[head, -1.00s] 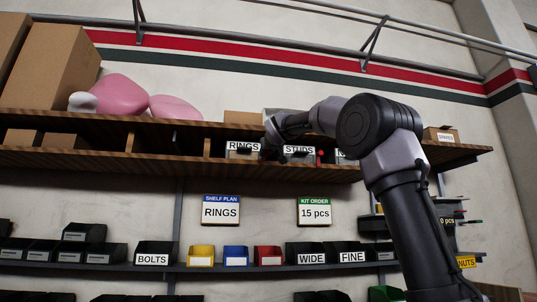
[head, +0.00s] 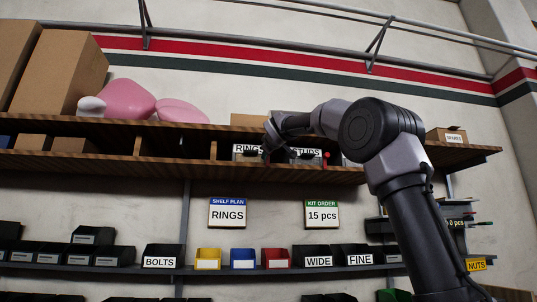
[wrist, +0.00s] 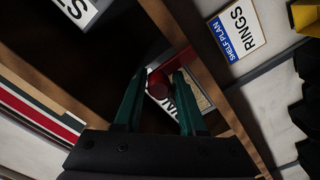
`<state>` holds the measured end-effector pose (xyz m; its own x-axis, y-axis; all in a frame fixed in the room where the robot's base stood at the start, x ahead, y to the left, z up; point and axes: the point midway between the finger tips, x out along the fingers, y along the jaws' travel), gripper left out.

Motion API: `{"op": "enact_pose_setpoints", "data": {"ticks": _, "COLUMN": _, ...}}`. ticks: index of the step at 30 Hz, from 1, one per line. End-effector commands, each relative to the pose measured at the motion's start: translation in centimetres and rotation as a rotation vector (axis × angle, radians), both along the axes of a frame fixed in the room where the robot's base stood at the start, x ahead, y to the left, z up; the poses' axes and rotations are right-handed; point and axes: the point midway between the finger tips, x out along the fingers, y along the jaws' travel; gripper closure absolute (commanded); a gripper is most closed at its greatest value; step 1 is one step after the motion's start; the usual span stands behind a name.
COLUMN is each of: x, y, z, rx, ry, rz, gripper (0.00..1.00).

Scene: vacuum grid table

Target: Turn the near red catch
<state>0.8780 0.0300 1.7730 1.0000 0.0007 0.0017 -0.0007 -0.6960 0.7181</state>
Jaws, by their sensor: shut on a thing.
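A red catch (wrist: 157,84) shows in the wrist view between the tips of my gripper's two green fingers (wrist: 160,77). My gripper is shut on it. Behind it is a white label, partly hidden by the fingers. In the head view my gripper (head: 268,152) is at the upper shelf, in front of the fronts labelled RINGS (head: 247,149) and STUDS (head: 308,153), and covers part of them. A second small red spot (head: 326,159) shows right of STUDS; I cannot tell whether it is another catch. The held catch's angle is unclear.
The wooden shelf (head: 90,163) runs above and below my gripper, with dividers (head: 213,150) close by. Cardboard boxes (head: 60,72) and pink rounded things (head: 128,101) are at left. Signs (head: 227,213) and a row of bins (head: 208,259) are below.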

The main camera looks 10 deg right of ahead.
Motion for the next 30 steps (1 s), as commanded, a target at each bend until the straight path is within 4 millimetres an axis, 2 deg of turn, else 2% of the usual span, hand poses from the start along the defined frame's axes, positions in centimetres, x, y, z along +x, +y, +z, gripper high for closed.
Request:
{"op": "enact_pose_setpoints", "data": {"ticks": 1, "x": 0.3, "y": -0.1, "z": -0.7, "rx": 0.000, "ry": 0.015, "rz": -0.005, "gripper": 1.00}}
{"op": "enact_pose_setpoints", "data": {"ticks": 9, "x": 0.3, "y": -0.1, "z": -0.7, "rx": 0.001, "ry": 0.015, "rz": -0.005, "gripper": 1.00}}
{"op": "enact_pose_setpoints", "data": {"ticks": 10, "x": 0.3, "y": -0.1, "z": -0.7, "rx": 0.001, "ry": 0.015, "rz": -0.005, "gripper": 0.56}}
{"op": "enact_pose_setpoints", "data": {"ticks": 11, "x": 0.3, "y": -0.1, "z": -0.7, "rx": 0.001, "ry": 0.015, "rz": -0.005, "gripper": 0.45}}
{"op": "enact_pose_setpoints", "data": {"ticks": 12, "x": 0.3, "y": -0.1, "z": -0.6, "rx": 0.001, "ry": 0.013, "rz": -0.004, "gripper": 0.41}}
{"op": "enact_pose_setpoints", "data": {"ticks": 24, "x": -0.1, "y": 0.0, "z": -0.2, "rx": 0.000, "ry": 0.004, "rz": -0.001, "gripper": 0.41}}
{"op": "enact_pose_setpoints", "data": {"ticks": 26, "x": -0.6, "y": 0.0, "z": -0.1, "rx": 0.000, "ry": 0.004, "rz": -0.001, "gripper": 0.41}}
{"op": "enact_pose_setpoints", "data": {"ticks": 30, "x": -2.8, "y": 0.0, "z": 0.0, "rx": 0.000, "ry": 0.002, "rz": 0.001, "gripper": 0.41}}
